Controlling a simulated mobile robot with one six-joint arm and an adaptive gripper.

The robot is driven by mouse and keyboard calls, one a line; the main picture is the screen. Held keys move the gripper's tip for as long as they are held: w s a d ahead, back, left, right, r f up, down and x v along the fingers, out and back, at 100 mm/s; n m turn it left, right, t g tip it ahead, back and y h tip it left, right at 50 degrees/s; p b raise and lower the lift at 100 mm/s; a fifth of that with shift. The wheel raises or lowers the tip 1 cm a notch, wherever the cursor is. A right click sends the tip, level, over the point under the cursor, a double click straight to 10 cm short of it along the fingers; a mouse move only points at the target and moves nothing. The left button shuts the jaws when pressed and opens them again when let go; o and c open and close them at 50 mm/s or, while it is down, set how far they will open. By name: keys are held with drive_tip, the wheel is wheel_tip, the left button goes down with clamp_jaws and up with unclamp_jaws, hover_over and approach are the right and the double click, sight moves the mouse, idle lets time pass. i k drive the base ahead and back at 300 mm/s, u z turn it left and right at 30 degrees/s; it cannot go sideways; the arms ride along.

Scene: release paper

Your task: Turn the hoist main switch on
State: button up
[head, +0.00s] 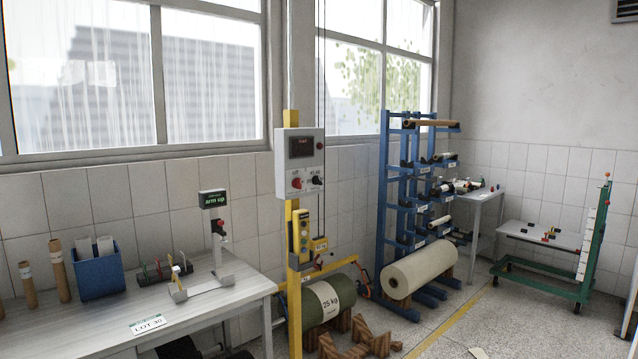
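The hoist's grey control box (300,150) is fixed to a yellow post left of the picture's middle. It has a dark display (302,147) with small red text too small to read. Below the display are a red rotary knob (296,184) on the left and a black knob (316,181) on the right. Small labels sit above the knobs; I cannot tell which position either knob is turned to. A yellow pendant (303,232) with several buttons hangs below the box. My gripper is not in view.
A grey table (225,290) with a blue bin (98,270) and a small stand stands at left. A green roll (325,300) with wooden chocks lies by the post. A blue rack (385,200) with a cream roll (420,268) stands right. Open floor shows at lower right.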

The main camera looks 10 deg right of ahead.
sight(296, 182)
drive_tip(key=u, duration=0.05)
drive_tip(key=i, duration=0.1)
drive_tip(key=z, duration=0.05)
drive_tip(key=k, duration=0.65)
drive_tip(key=u, duration=0.35)
drive_tip(key=i, duration=1.75)
drive_tip(key=z, duration=0.6)
